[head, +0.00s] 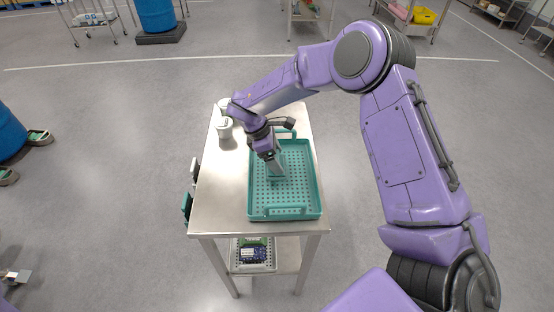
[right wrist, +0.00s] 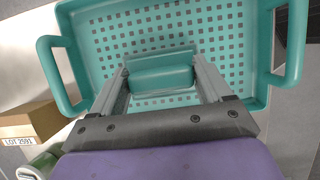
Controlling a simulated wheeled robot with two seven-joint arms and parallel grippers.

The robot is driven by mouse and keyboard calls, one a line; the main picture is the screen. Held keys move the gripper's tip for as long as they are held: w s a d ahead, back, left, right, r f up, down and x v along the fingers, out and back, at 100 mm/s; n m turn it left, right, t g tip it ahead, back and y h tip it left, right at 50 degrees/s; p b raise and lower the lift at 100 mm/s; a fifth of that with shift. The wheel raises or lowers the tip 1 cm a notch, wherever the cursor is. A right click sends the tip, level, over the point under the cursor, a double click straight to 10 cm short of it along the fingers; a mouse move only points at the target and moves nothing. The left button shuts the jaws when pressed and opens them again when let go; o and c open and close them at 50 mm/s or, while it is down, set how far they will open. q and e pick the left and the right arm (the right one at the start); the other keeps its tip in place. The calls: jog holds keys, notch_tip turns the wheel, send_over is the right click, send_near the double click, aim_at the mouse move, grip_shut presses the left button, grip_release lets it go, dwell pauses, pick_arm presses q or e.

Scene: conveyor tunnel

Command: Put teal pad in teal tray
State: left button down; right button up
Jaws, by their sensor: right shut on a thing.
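The teal tray (head: 304,178) with a perforated floor and raised end handles lies on the steel table. It also shows in the right wrist view (right wrist: 240,40). My right gripper (head: 277,170) reaches down inside the tray's outline. In the right wrist view its two grey fingers (right wrist: 162,65) are shut on the teal pad (right wrist: 163,78), a block seen over the tray floor. I cannot tell whether the pad touches the floor. In the head view the pad is mostly lost against the tray and fingers.
A cardboard box (right wrist: 30,122) shows in the right wrist view. A lower shelf holds a bin (head: 253,266).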

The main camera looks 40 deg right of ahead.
jog(key=s+f, duration=0.1)
jog(key=s+d+f+p, duration=0.1)
jog(key=shift+s+f, duration=0.1)
jog(key=shift+f, duration=0.3)
jog(key=shift+w+f, duration=0.35)
jog(key=o, duration=1.1)
jog(key=shift+w+a+f, duration=0.1)
jog(key=shift+w, duration=0.15)
jog(key=shift+s+r, duration=0.3)
jog(key=shift+w+a+r+b, duration=0.15)
jog(key=shift+w+r+b, duration=0.05)
jog(key=shift+r+b, duration=0.15)
pick_arm(q)
jog(key=s+f+b, duration=0.1)
jog(key=f+b, duration=0.1)
jog(key=shift+b, duration=0.4)
pick_arm(e)
jog(key=v, duration=1.1)
